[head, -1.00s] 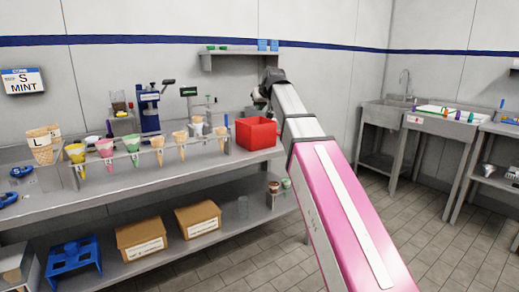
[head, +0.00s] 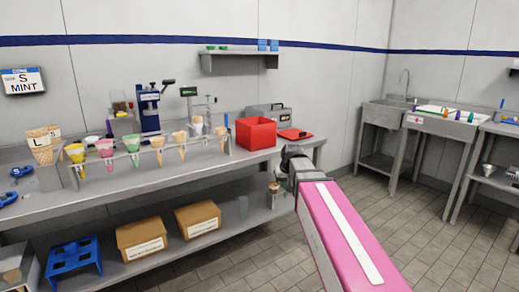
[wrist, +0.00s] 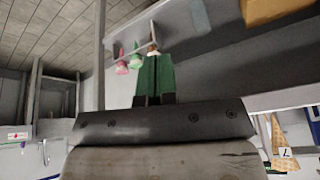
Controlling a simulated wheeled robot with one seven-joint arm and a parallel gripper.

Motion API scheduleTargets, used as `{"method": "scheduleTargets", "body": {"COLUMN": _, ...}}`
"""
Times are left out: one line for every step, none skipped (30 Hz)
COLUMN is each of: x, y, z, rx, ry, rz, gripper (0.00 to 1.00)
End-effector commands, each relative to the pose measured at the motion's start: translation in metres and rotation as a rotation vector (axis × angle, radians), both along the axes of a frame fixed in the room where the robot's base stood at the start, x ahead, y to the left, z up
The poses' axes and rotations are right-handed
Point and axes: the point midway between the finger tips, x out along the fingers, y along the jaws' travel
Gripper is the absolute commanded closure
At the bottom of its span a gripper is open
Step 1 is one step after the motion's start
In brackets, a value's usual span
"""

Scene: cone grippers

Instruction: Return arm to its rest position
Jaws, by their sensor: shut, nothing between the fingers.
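My gripper (wrist: 155,78) shows in the wrist view as two green fingers pressed together, with nothing seen between them. It points toward the edge of a grey shelf, and I cannot tell the distance. In the head view my pink and white arm (head: 345,232) reaches up from the lower right and bends at a dark joint (head: 295,160) in front of the bench's right end. The gripper itself is hidden from the head view.
The steel bench (head: 120,198) holds a row of cones, a red bin (head: 256,133) and a blue press (head: 149,108). Cardboard boxes (head: 141,238) and a blue rack (head: 74,262) sit on its lower shelf. A sink (head: 385,115) stands at the right. The tiled floor between is clear.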

Motion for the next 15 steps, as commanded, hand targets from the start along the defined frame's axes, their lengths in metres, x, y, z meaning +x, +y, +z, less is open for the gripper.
{"method": "scheduleTargets", "body": {"x": -0.014, "y": -0.008, "z": -0.02, "rx": -0.006, "ry": 0.029, "rz": -0.014, "gripper": 1.0}}
{"method": "scheduleTargets", "body": {"x": -0.021, "y": -0.012, "z": -0.031, "rx": -0.009, "ry": 0.045, "rz": -0.022, "gripper": 1.0}}
{"method": "scheduleTargets", "body": {"x": -0.029, "y": -0.017, "z": -0.045, "rx": -0.013, "ry": 0.065, "rz": -0.033, "gripper": 1.0}}
{"method": "scheduleTargets", "body": {"x": -0.036, "y": -0.021, "z": -0.055, "rx": -0.016, "ry": 0.081, "rz": -0.041, "gripper": 1.0}}
{"method": "scheduleTargets", "body": {"x": -0.043, "y": -0.024, "z": -0.065, "rx": -0.02, "ry": 0.096, "rz": -0.048, "gripper": 1.0}}
{"method": "scheduleTargets", "body": {"x": -0.052, "y": -0.029, "z": -0.078, "rx": -0.026, "ry": 0.117, "rz": -0.057, "gripper": 1.0}}
{"method": "scheduleTargets", "body": {"x": -0.059, "y": -0.033, "z": -0.087, "rx": -0.028, "ry": 0.132, "rz": -0.065, "gripper": 1.0}}
{"method": "scheduleTargets", "body": {"x": -0.066, "y": -0.037, "z": -0.097, "rx": -0.032, "ry": 0.148, "rz": -0.073, "gripper": 1.0}}
{"method": "scheduleTargets", "body": {"x": -0.076, "y": -0.042, "z": -0.109, "rx": -0.036, "ry": 0.168, "rz": -0.084, "gripper": 1.0}}
{"method": "scheduleTargets", "body": {"x": -0.084, "y": -0.045, "z": -0.119, "rx": -0.039, "ry": 0.184, "rz": -0.092, "gripper": 1.0}}
{"method": "scheduleTargets", "body": {"x": -0.092, "y": -0.048, "z": -0.127, "rx": -0.043, "ry": 0.199, "rz": -0.099, "gripper": 1.0}}
{"method": "scheduleTargets", "body": {"x": -0.102, "y": -0.053, "z": -0.139, "rx": -0.047, "ry": 0.22, "rz": -0.108, "gripper": 1.0}}
{"method": "scheduleTargets", "body": {"x": -0.11, "y": -0.056, "z": -0.147, "rx": -0.051, "ry": 0.235, "rz": -0.115, "gripper": 1.0}}
{"method": "scheduleTargets", "body": {"x": -0.119, "y": -0.059, "z": -0.155, "rx": -0.054, "ry": 0.251, "rz": -0.122, "gripper": 1.0}}
{"method": "scheduleTargets", "body": {"x": -0.129, "y": -0.064, "z": -0.165, "rx": -0.058, "ry": 0.27, "rz": -0.133, "gripper": 1.0}}
